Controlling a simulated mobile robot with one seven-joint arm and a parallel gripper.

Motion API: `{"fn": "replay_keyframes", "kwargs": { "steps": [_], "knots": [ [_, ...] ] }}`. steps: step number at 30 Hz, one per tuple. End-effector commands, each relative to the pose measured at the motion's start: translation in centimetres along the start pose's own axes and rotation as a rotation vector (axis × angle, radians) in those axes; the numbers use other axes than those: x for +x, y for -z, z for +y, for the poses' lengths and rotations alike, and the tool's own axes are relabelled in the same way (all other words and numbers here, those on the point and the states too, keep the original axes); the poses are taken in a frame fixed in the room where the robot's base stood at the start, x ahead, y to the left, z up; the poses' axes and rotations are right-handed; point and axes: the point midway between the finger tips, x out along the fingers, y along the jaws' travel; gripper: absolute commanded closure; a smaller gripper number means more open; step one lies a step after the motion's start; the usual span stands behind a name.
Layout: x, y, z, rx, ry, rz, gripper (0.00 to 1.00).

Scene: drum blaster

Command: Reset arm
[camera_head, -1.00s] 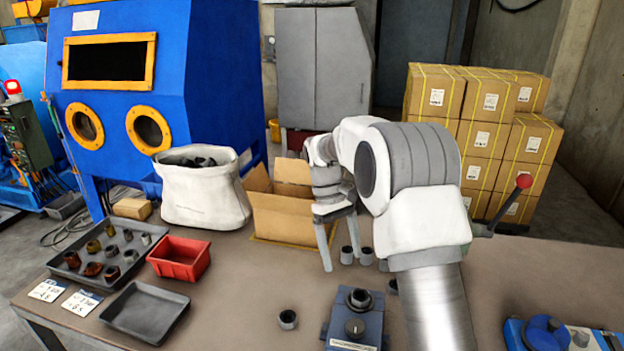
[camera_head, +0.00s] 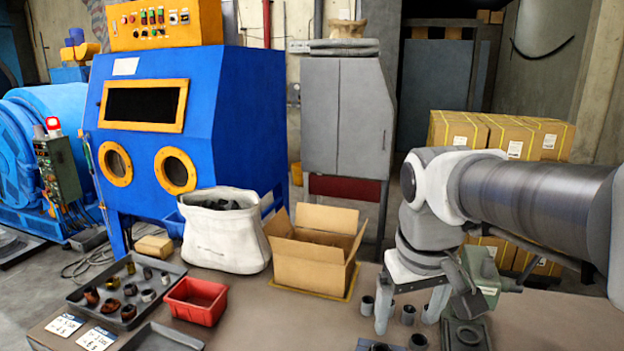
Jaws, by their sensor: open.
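My gripper (camera_head: 408,311) hangs down over the right part of the table (camera_head: 345,322), with its two fingers apart and nothing held between them. My arm comes in from the right edge and bends down at the wrist. Several small grey cylindrical parts (camera_head: 366,307) stand on the table around the fingers. Whether the fingers touch any part I cannot tell.
An open cardboard box (camera_head: 305,263) stands left of my gripper, beside a white sack (camera_head: 225,240). A red bin (camera_head: 196,301) and a tray of parts (camera_head: 90,298) lie further left. A greenish device (camera_head: 479,270) stands close behind my gripper on the right.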

Motion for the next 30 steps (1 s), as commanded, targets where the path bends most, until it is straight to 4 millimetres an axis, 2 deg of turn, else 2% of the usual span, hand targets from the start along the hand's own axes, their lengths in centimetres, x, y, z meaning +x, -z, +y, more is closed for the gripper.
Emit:
{"fn": "replay_keyframes", "kwargs": {
  "steps": [1, 6, 12, 18, 30],
  "knots": [
    [-0.4, -1.3, -0.1, 0.020, 0.001, 0.034, 0.14],
    [-0.9, -4.8, -0.4, 0.087, 0.007, 0.141, 0.14],
    [-0.6, -7.9, -0.9, 0.148, 0.018, 0.237, 0.14],
    [-0.2, -9.1, -1.1, 0.174, 0.024, 0.276, 0.14],
    [-0.2, -9.1, -1.1, 0.175, 0.024, 0.276, 0.14]
  ]
}}
